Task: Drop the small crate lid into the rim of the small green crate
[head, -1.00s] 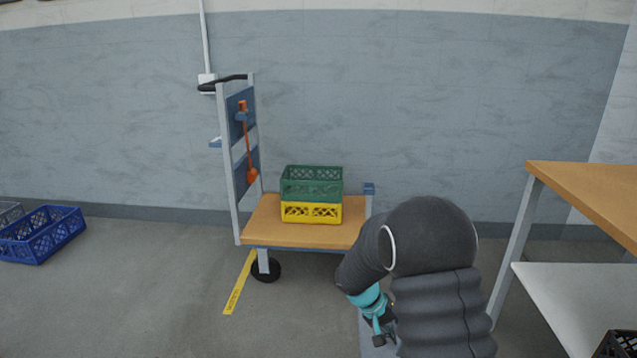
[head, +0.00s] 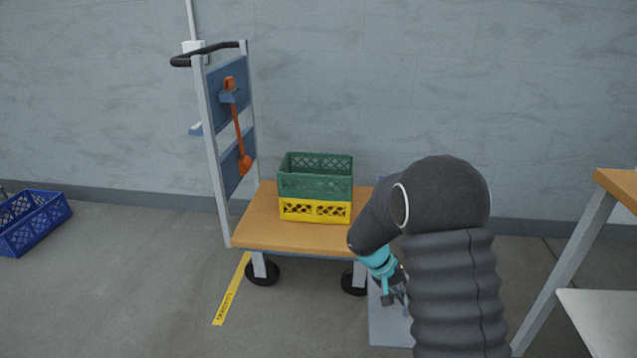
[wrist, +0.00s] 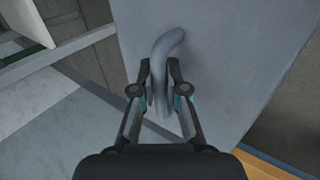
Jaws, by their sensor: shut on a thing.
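The small green crate (head: 315,185) sits open at the top on a yellow crate (head: 312,211), on the wooden deck of a trolley. My gripper (head: 393,296) is low in front of the trolley's right end, to the right of and below the crates. In the wrist view my gripper (wrist: 160,72) is shut on the bent grey handle (wrist: 167,48) of a flat grey plate, the lid (wrist: 225,60). The lid also shows below my gripper in the head view (head: 388,328), partly hidden by my arm. It is apart from the crate.
The trolley deck (head: 262,232) has some bare room around the crates. Its upright frame (head: 212,150) stands on the left with an orange tool (head: 240,140). A blue crate (head: 35,222) lies far left on the floor. A table (head: 618,188) stands at the right.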

